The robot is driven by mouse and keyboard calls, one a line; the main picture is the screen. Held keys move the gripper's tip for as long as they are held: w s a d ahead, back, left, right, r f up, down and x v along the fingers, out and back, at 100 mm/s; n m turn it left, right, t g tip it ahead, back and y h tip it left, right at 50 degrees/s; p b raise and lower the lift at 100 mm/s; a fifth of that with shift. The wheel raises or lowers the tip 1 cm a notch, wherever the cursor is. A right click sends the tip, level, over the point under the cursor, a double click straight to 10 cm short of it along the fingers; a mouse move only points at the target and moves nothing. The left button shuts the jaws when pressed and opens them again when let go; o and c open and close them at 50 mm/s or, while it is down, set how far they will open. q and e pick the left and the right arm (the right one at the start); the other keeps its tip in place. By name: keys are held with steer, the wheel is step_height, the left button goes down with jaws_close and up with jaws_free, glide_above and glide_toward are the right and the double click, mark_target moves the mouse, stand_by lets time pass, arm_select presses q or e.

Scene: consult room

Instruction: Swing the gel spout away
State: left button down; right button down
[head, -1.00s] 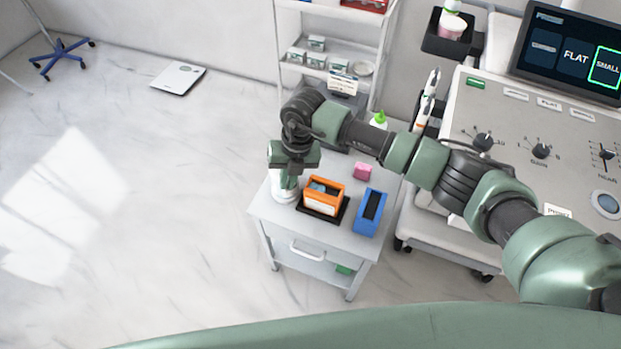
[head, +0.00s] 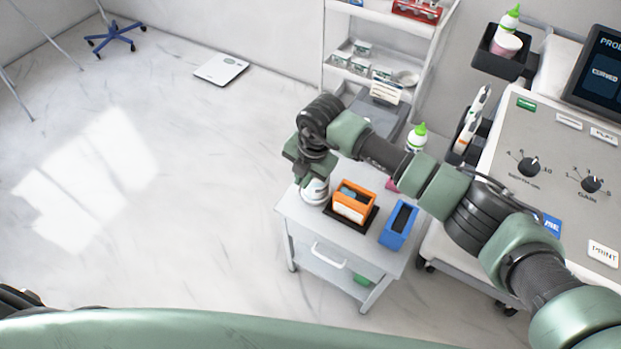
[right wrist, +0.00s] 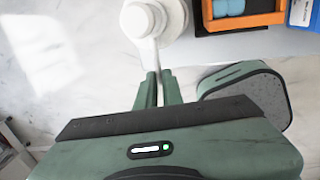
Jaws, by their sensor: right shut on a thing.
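The white gel dispenser (head: 315,192) stands at the left corner of the small grey cart (head: 300,218), partly hidden by my right gripper (head: 306,178). In the right wrist view, its round white pump head (right wrist: 140,18) and short white spout (right wrist: 151,50) show from above. The spout points down the picture, and the fingers of my right gripper (right wrist: 160,76) are shut on its end. My left gripper is not in view.
Beside the dispenser stand an orange box (head: 352,208) on a black pad and a blue holder (head: 399,226). A pink block (head: 391,185) is mostly behind my arm. A green-capped bottle (head: 416,138) stands farther back.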

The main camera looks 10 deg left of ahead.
steer(key=shift+r, duration=0.1)
steer(key=c, duration=1.6)
jaws_free()
steer(key=shift+o, duration=0.2)
step_height(320, 180, up, 8)
steer(key=d, duration=0.1)
steer(key=shift+s+d+f+b, duration=0.15)
steer(key=shift+s+f+b, duration=0.1)
steer(key=shift+b, duration=0.05)
